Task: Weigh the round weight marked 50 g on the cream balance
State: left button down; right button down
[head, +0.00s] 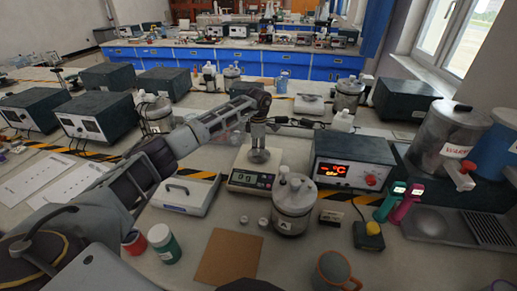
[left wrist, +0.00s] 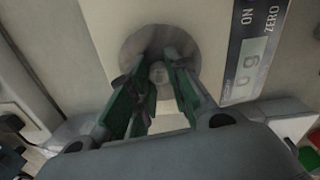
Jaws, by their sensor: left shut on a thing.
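The cream balance (head: 249,181) stands mid-bench with its display facing me; the left wrist view shows its pale top (left wrist: 215,20) and a display that seems to read 0 g. My left gripper (head: 258,149) points down over the grey round plate of the balance. In the left wrist view its green-lined fingers (left wrist: 156,76) are shut on a small round pale piece (left wrist: 158,70), likely the weight, above or on the plate (left wrist: 150,42). I cannot read its marking or tell whether it touches the plate. My right gripper is out of view.
A lidded metal pot (head: 293,208) stands close by the balance at front right. Two small white round pieces (head: 263,222) lie in front. A white lidded case (head: 184,194) is to the left, a heater box (head: 350,165) to the right. A brown mat (head: 229,257) lies in front.

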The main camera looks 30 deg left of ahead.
pick_arm(q)
jog(key=shift+f, duration=0.2)
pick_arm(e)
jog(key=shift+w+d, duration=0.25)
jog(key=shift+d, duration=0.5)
